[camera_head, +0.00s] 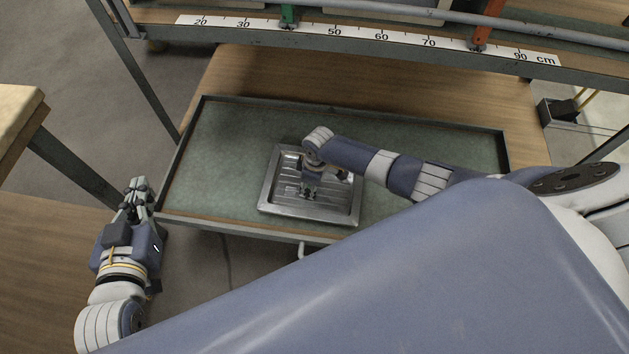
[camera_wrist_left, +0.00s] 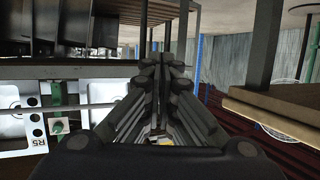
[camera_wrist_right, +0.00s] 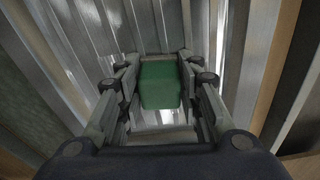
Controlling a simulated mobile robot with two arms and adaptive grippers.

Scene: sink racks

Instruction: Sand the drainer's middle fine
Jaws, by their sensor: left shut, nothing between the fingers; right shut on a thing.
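The drainer (camera_head: 285,207) is a ribbed shiny metal panel with a raised rim, lying on a green mat in a shallow tray. My right gripper (camera_head: 310,191) points down over the drainer's middle. In the right wrist view my right gripper (camera_wrist_right: 158,76) is shut on a green block (camera_wrist_right: 160,86), with the metal ribs around it. I cannot tell whether the block touches the metal; its underside is hidden. My left gripper (camera_head: 137,190) is shut and empty, off the tray's left front corner. The left wrist view shows its closed fingers (camera_wrist_left: 163,66).
The tray's dark rim (camera_head: 174,172) surrounds the green mat (camera_head: 222,150), which is clear left of the drainer. A rail behind carries a cm ruler (camera_head: 385,40), a green clamp (camera_head: 288,15) and an orange clamp (camera_head: 488,24). A wooden table (camera_head: 15,110) stands at left.

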